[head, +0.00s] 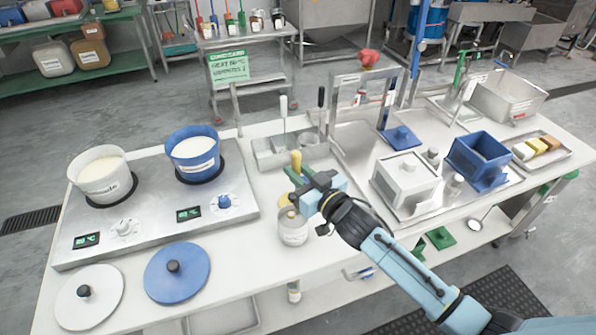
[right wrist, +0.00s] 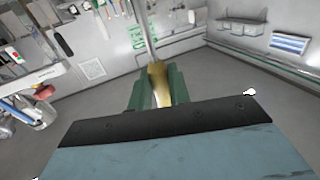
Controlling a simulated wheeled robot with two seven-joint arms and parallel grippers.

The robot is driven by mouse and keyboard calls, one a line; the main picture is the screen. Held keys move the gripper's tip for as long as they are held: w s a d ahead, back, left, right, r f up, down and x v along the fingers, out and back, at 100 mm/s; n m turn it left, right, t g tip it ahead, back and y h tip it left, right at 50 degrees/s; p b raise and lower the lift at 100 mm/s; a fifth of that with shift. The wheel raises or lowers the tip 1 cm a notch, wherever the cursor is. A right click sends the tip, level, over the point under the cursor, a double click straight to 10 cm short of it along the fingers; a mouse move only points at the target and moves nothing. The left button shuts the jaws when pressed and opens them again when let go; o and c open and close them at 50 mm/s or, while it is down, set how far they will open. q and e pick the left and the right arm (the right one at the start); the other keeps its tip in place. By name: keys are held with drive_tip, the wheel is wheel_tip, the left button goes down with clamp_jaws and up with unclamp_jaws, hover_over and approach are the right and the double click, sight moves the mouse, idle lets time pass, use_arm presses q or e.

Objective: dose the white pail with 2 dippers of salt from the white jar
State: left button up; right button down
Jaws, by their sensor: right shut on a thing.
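The white pail (head: 103,178) stands on the left hot plate at the far left, with pale contents up near its rim. A white jar (head: 292,230) stands near the table's front edge, below my right gripper in the picture. My right gripper (head: 297,174) is shut on a yellow-handled tool, likely a dipper (head: 295,158), just above and behind the jar. In the right wrist view the green fingers grip the yellow handle (right wrist: 158,75), and a grey shaft runs up from it. The tool's far end is hidden. My left gripper is not in view.
A blue pail (head: 193,160) stands on the other hot plate. White (head: 88,300) and blue (head: 177,275) lids lie in front. A metal caddy (head: 262,158) with upright-handled tools stands behind my gripper. White and blue boxes (head: 405,180) are to the right.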

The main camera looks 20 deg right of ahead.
sight(299, 157)
drive_tip(key=shift+r+p, duration=2.35)
drive_tip(key=shift+r, duration=0.3)
drive_tip(key=shift+f, duration=0.1)
